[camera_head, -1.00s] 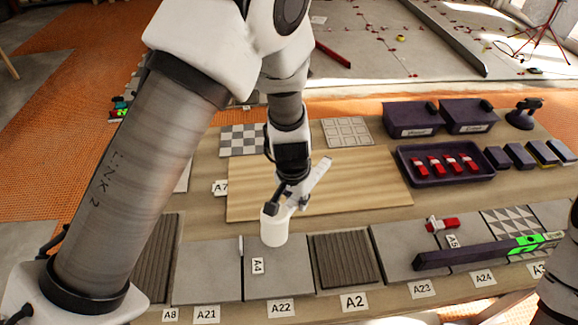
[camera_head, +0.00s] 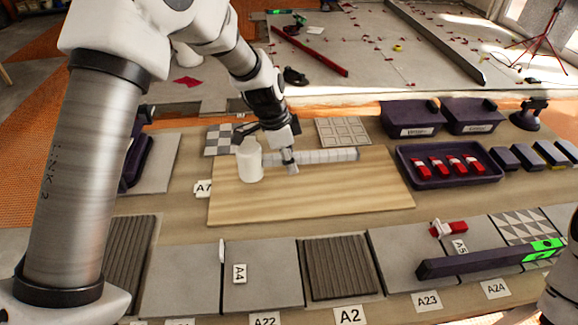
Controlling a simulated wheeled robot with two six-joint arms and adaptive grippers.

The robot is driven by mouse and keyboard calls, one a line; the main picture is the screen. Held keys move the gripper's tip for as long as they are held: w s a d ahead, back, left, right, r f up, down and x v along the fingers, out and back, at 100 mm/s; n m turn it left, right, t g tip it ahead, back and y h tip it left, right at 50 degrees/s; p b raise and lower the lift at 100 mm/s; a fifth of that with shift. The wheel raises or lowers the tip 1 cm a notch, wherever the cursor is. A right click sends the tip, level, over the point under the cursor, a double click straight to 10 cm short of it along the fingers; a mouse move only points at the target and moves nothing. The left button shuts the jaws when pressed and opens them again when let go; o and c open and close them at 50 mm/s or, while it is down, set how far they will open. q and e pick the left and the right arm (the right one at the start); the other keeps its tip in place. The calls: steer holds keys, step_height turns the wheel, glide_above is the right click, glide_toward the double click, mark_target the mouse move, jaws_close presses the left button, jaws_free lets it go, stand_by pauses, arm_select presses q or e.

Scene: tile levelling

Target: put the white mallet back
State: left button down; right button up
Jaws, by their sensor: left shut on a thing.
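The white mallet has a cylindrical white head (camera_head: 249,160) and a pale handle (camera_head: 330,155) that points right. It is over the wooden board (camera_head: 310,200), lying roughly level along the board's far part. I cannot tell whether it touches the board or is just above it. My left gripper (camera_head: 291,166) comes down from the far side and is shut on the handle close to the head. My right gripper is out of view; only a piece of my right arm shows at the right edge.
Grey tiles with labels line the near edge, with a dark level (camera_head: 480,262) across the right ones. A tray of red clips (camera_head: 446,178) and dark bins (camera_head: 412,118) stand to the right. Patterned tiles (camera_head: 343,130) lie behind the board. The board's front half is clear.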

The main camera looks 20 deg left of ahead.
arm_select(q)
steer(key=shift+w+a+f, duration=0.1)
steer(key=shift+w+f, duration=0.15)
steer(key=shift+f, duration=0.7)
steer(key=shift+w+a+f, duration=0.1)
steer(key=shift+w+f, duration=0.1)
steer(key=shift+f, duration=0.7)
steer(key=shift+d+f, duration=0.1)
steer(key=c, duration=1)
jaws_free()
steer(key=p+v, duration=0.1)
steer(key=v, duration=1.1)
